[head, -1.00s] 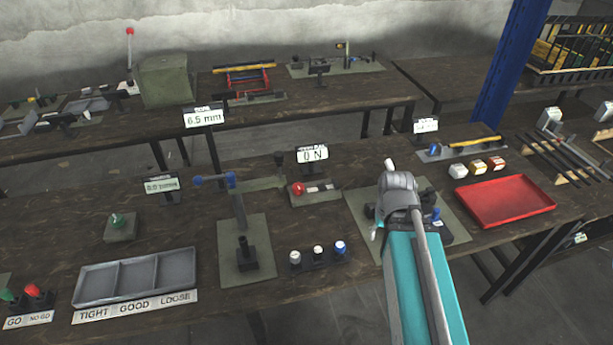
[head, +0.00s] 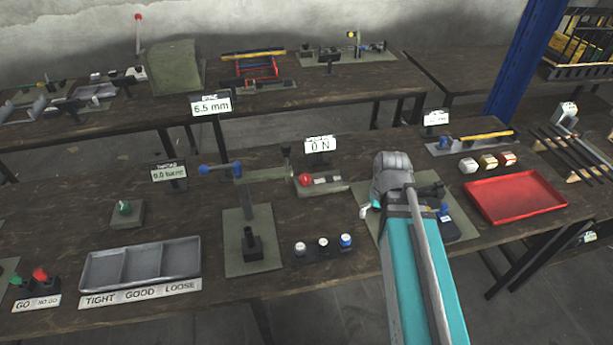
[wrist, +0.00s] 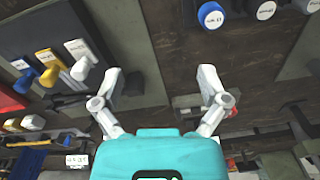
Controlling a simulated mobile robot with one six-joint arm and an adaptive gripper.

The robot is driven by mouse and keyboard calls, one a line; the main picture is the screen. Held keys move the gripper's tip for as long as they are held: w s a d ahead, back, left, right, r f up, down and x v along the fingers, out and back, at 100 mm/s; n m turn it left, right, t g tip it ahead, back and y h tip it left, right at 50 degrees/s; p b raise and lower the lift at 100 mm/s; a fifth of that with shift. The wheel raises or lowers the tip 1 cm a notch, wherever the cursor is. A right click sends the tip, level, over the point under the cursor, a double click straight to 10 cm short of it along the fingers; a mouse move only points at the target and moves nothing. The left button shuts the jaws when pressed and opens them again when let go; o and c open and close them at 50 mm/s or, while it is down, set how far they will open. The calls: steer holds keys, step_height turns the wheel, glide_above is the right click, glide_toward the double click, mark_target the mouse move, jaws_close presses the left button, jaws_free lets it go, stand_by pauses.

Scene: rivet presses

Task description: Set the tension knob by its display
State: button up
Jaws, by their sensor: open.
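The display reading "0 N" (head: 319,145) stands behind a small grey-green unit with a red knob (head: 305,180). A second display (head: 169,173), its small text blurred, stands behind a green knob (head: 124,208) on a grey block. I cannot tell from labels which knob is the tension knob. My gripper (wrist: 160,82) is open and empty in the wrist view, its two pale fingers spread wide above the dark bench. In the head view my arm mostly hides it, over the green mat (head: 428,183) right of the red knob. It touches neither knob.
Three round-topped pieces (head: 323,244) stand in a black rack. A grey sorting tray (head: 140,263) lies front left, a red tray (head: 515,196) right. Blue, yellow and white handles (wrist: 52,71) show in the wrist view.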

steer(key=w+a+r+n+t+y, duration=0.15)
steer(key=w+a+n, duration=0.35)
steer(key=w+a, duration=0.5)
steer(key=n+y+p, duration=0.2)
steer(key=n, duration=0.4)
glide_toward(305, 177)
steer(key=w+v, duration=0.1)
steer(key=v, duration=0.3)
steer(key=shift+s+d+r+t, duration=0.15)
steer(key=shift+s+t, duration=0.1)
steer(key=shift+s, duration=0.5)
steer(key=shift+b, duration=0.4)
steer(key=b+x, duration=1.2)
steer(key=x, duration=0.2)
